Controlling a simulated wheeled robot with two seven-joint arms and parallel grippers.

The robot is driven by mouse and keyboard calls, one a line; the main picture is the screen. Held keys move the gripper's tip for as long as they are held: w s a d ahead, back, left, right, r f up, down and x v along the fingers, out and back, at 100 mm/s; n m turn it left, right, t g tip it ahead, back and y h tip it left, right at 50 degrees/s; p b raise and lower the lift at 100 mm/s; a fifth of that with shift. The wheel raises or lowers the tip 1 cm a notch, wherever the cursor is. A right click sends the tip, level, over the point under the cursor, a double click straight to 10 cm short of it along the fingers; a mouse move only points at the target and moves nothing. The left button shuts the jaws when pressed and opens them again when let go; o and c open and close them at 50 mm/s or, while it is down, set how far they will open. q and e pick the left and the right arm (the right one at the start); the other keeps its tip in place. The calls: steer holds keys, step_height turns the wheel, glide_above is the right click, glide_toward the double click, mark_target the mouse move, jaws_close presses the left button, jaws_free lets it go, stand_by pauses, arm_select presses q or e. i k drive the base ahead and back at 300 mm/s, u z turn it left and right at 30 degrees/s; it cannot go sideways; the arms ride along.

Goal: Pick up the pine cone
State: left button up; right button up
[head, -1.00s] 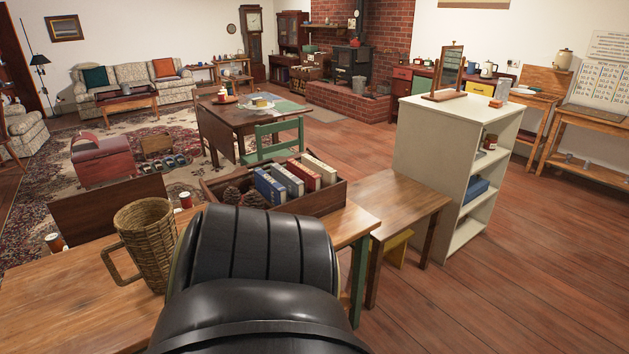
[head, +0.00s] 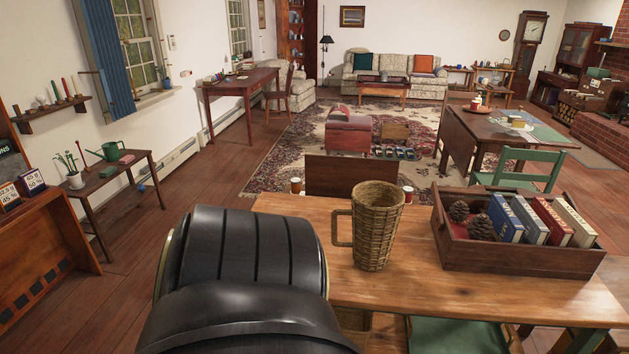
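Two brown pine cones sit at the left end of a dark wooden tray (head: 515,262) in the head view. One pine cone (head: 459,211) is farther back, and the other pine cone (head: 481,227) is nearer and to its right, beside the books. The tray's front wall hides their lower parts. The tray rests on a wooden table (head: 440,290). Neither of my grippers shows. A large black part of my own body fills the lower middle, left of the tray, and covers part of the table.
Several upright books (head: 540,220) fill the tray's right part. A tall wicker mug (head: 376,226) stands on the table left of the tray. A green chair (head: 520,170) is behind the tray. A plant stand (head: 110,185) is at the left. Open floor lies between.

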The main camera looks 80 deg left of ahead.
mark_target(480, 227)
steer(key=u, duration=2.3)
steer(key=i, duration=1)
